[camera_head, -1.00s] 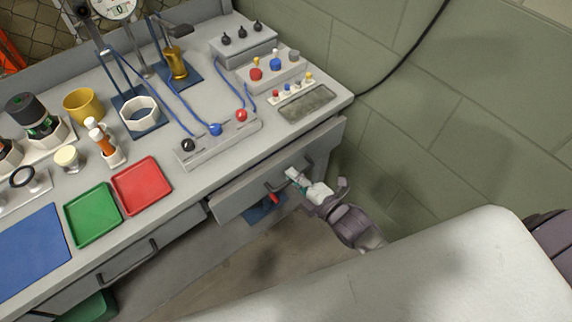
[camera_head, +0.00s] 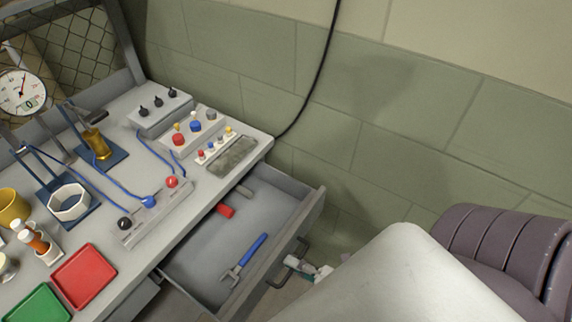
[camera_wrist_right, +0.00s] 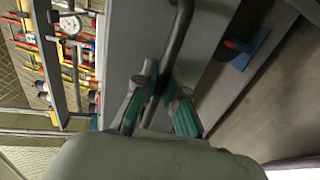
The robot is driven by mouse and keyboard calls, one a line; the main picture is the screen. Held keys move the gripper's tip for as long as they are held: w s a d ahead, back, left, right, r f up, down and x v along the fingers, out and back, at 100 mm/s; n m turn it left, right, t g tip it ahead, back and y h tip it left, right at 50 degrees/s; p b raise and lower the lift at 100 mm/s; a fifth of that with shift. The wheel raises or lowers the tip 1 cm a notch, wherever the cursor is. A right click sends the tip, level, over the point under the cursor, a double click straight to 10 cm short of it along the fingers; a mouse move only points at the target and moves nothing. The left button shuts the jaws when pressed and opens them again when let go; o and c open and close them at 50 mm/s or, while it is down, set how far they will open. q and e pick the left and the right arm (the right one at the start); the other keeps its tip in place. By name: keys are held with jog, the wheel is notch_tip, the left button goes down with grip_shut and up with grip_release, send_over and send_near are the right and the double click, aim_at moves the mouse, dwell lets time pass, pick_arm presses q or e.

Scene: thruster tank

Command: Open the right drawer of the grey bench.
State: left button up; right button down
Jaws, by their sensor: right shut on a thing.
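The right drawer (camera_head: 262,215) of the grey bench (camera_head: 113,235) is pulled well out in the head view. Inside it lie a blue-handled wrench (camera_head: 246,258) and a red-ended tool (camera_head: 226,210). My right gripper (camera_head: 294,265) is at the drawer front, partly hidden by my white body. In the right wrist view my right gripper (camera_wrist_right: 160,90) has its green-padded fingers around the dark bar handle (camera_wrist_right: 177,45) of the drawer and is shut on it. My left gripper is not in view.
The bench top carries a red tray (camera_head: 85,277), a green tray (camera_head: 40,305), a control box with knobs (camera_head: 160,112) and a gold weight (camera_head: 97,145). A block wall (camera_head: 400,110) stands close behind and to the right.

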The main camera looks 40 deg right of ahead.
jog(key=shift+s, duration=0.1)
jog(key=c, duration=1.2)
grip_release()
jog(key=v, duration=1.2)
